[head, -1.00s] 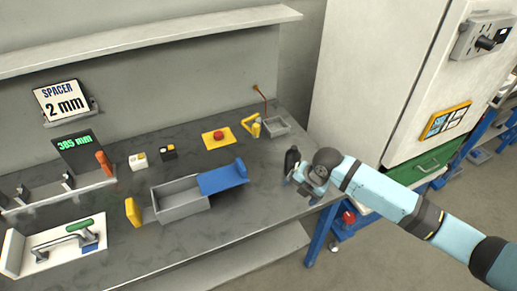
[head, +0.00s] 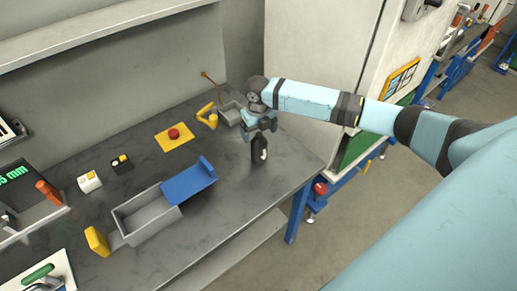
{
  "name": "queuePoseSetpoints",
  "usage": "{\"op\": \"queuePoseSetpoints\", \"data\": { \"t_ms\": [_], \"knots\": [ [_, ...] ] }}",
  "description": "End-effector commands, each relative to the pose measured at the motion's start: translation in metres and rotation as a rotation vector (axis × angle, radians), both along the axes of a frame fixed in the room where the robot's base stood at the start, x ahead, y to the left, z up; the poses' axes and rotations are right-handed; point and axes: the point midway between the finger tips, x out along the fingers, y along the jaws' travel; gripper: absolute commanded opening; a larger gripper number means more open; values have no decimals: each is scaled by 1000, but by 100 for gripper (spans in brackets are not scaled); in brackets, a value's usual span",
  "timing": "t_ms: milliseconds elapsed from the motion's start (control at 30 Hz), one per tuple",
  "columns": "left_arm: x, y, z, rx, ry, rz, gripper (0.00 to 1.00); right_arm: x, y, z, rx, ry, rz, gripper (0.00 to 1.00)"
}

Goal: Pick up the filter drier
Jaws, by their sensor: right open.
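The filter drier appears to be the small black upright cylinder (head: 259,152) with a pale patch on its side. It stands on the dark worktop near the right end. My right gripper (head: 259,130) points down over its top, with open jaws at its upper end. The cylinder's top is partly hidden by the gripper, and I cannot tell whether the fingers touch it. My left gripper is out of view.
A grey bin (head: 147,212) with a blue flap (head: 189,181) lies left of the cylinder. A yellow plate with a red button (head: 174,134) and a small grey tray (head: 231,114) lie behind. The worktop's front right is clear. A white cabinet (head: 320,45) stands at the right.

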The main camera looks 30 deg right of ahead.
Motion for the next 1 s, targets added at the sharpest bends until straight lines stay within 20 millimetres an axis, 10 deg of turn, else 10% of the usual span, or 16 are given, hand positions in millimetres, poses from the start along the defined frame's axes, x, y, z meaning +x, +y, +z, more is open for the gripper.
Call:
{"op": "queuePoseSetpoints", "data": {
  "t_ms": [733,1000],
  "knots": [
    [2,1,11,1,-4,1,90,-1,-1,-56,0,-1,0,90],
    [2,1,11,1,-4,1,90,-1,-1,-56,0,-1,0,31]
  ]
}}
